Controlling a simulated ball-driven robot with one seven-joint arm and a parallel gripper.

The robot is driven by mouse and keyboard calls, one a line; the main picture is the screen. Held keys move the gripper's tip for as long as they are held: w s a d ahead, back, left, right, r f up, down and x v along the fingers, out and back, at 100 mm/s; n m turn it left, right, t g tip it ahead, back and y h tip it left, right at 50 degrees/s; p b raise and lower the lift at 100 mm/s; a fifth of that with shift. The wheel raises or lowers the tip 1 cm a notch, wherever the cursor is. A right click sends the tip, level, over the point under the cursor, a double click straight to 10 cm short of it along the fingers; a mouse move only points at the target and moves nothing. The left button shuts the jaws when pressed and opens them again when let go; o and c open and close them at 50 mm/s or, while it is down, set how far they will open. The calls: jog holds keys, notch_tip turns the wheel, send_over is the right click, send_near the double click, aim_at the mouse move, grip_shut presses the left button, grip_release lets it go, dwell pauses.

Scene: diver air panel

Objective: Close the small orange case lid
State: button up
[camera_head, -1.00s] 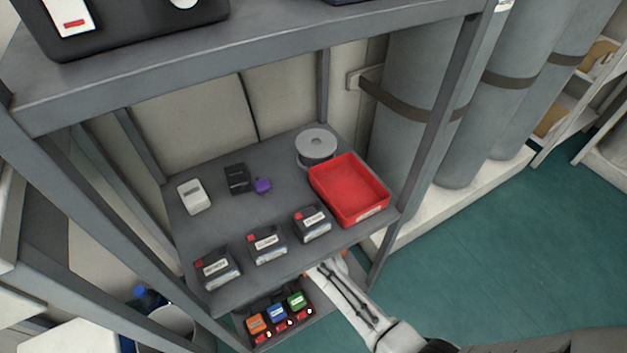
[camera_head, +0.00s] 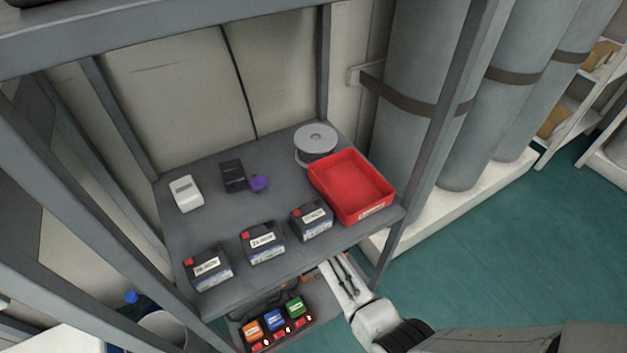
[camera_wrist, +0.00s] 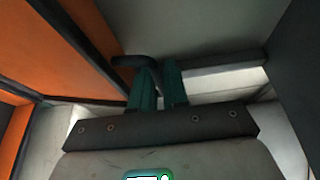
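In the wrist view, a large orange panel with black edging (camera_wrist: 86,40) fills the upper left, very close to my gripper. A second orange surface (camera_wrist: 14,142) shows at the lower left edge. I take these as parts of the orange case, but cannot tell lid from body. My gripper (camera_wrist: 159,68) has two teal fingers close together with a narrow gap; nothing is clearly held. A dark bar (camera_wrist: 136,61) lies at the fingertips; contact is unclear. In the head view, my gripper is hidden under the middle shelf, beside a small orange patch (camera_head: 309,279).
The middle shelf (camera_head: 225,225) hangs over my gripper and carries several dark boxes, a red tray (camera_head: 350,186) and a grey spool (camera_head: 316,140). Orange, blue and green small boxes (camera_head: 275,318) sit on the lower shelf. A rack post (camera_head: 388,255) stands close to my arm.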

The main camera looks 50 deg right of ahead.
grip_shut()
jog(key=shift+s, duration=0.1)
